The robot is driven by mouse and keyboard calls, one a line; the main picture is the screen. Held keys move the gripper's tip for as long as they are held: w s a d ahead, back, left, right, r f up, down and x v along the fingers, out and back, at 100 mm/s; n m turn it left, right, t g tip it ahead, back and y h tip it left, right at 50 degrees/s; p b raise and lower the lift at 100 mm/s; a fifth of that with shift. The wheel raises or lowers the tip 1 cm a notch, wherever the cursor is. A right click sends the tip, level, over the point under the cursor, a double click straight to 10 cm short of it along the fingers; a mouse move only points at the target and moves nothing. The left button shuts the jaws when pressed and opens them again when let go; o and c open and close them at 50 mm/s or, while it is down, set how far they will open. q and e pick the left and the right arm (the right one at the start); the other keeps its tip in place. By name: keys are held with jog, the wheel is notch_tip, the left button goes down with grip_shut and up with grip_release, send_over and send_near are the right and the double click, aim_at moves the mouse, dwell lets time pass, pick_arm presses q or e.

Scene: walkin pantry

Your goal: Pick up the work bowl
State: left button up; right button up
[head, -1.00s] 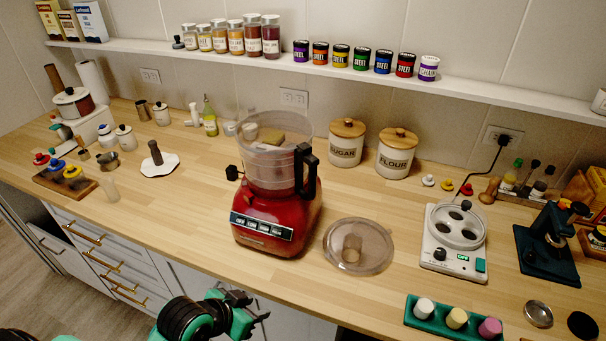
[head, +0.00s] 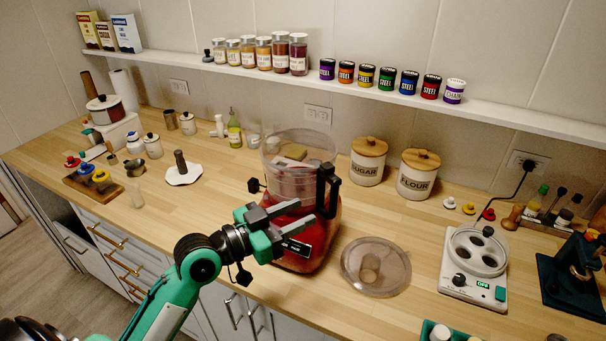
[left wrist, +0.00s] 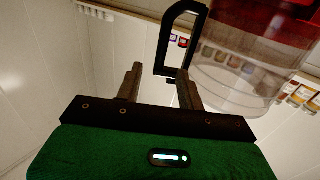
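The work bowl (head: 290,172) is a clear, tall bowl with a black handle (head: 327,190) on its right side. It stands upright on the red food processor base (head: 318,238). My left gripper (head: 307,212) is open and empty, with its fingers in front of the base and just below the bowl's handle in the head view. In the left wrist view, the fingers (left wrist: 160,72) are apart and point towards the handle (left wrist: 166,45). One bar of the handle appears between the fingertips, with no clear contact. The bowl (left wrist: 235,75) lies to the right there. My right gripper is not in view.
A clear round lid (head: 376,268) lies on the counter right of the base. Sugar (head: 368,162) and flour (head: 417,175) canisters stand behind it. A white appliance (head: 474,264) is farther right. A shelf (head: 380,92) with jars runs along the wall.

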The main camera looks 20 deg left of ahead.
aim_at(331, 199)
pick_arm(q)
jog(key=p+x, duration=0.1)
jog(key=x, duration=0.3)
jog(key=shift+w+d, duration=0.15)
jog(key=shift+w, duration=0.1)
jog(key=p+x, duration=0.2)
jog(key=x, duration=0.2)
jog(key=shift+w+f+p, duration=0.1)
jog(key=shift+w+p, duration=0.25)
jog(key=shift+p, duration=0.05)
jog(key=shift+w+d+f, duration=0.15)
jog(key=shift+w+d, duration=0.05)
jog(key=shift+d, duration=0.05)
jog(key=shift+a, duration=0.1)
jog(key=shift+c, duration=0.2)
grip_shut()
